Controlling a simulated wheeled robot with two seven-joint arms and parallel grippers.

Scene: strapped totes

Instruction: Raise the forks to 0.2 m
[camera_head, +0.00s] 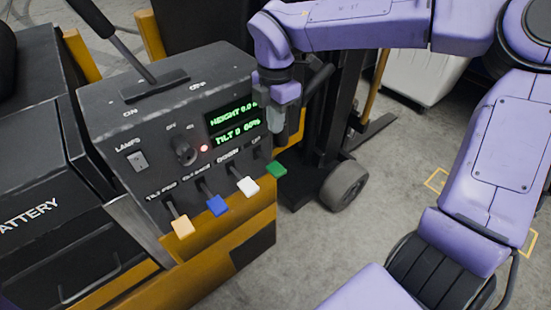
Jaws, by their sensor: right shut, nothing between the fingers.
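The forklift's control box (100,110) fills the left half of the head view. Its green display (234,121) reads HEIGHT 0.0, with the end partly hidden by my gripper, and a TILT line below. Several levers stick out in a row: yellow (182,226), blue (217,205), white (247,186) and green (276,169). Their small labels are hard to read. My right gripper (276,132) points down at the box's right edge, above the green lever and apart from it. It is shut and empty. A dark fork (378,130) lies low near the floor behind the mast. My left gripper is out of view.
A key switch (184,151), a red light (204,148) and a lamp switch (136,161) are on the panel. A large black lever (134,58) rises from the top. A wheel (345,186) stands below the mast. A pale container (428,85) is behind. Grey floor is open at right.

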